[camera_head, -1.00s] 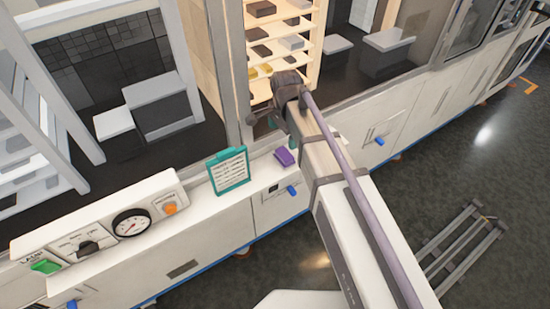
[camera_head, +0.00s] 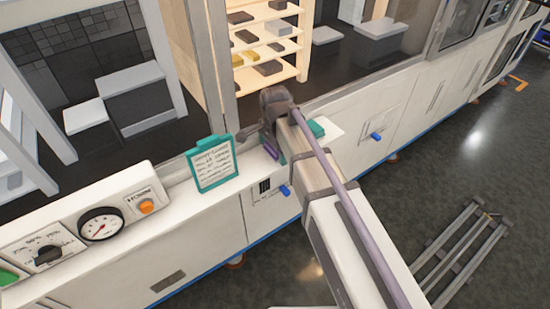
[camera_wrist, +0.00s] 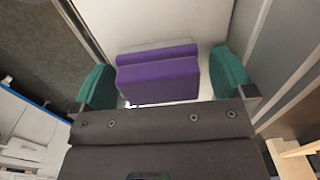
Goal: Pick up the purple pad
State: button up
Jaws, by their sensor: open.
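The purple pad (camera_wrist: 158,78) lies on the white ledge (camera_wrist: 190,20) in the wrist view, a small block with a lengthwise step along its far side. My gripper (camera_wrist: 165,85) is open, with one green fingertip to the left of the pad and the other to its right. Gaps show between the pad and both fingertips, wider on the left than is easy to judge in depth. In the head view only a sliver of the purple pad (camera_head: 271,151) shows beside my gripper; my arm hides the rest.
A green-framed clipboard (camera_head: 213,163) stands on the ledge left of my gripper. A control panel (camera_head: 85,232) with a gauge and an orange button (camera_head: 147,206) is further left. Lit shelves (camera_head: 262,45) with several small blocks stand behind the window frame.

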jog(key=shift+r, duration=0.15)
jog(key=shift+c, duration=0.2)
jog(key=c, duration=0.9)
notch_tip(320, 180, up, 10)
jog(key=p, duration=1)
jog(key=shift+r+p, duration=0.15)
jog(key=shift+p, duration=0.15)
jog(key=shift+f, duration=0.2)
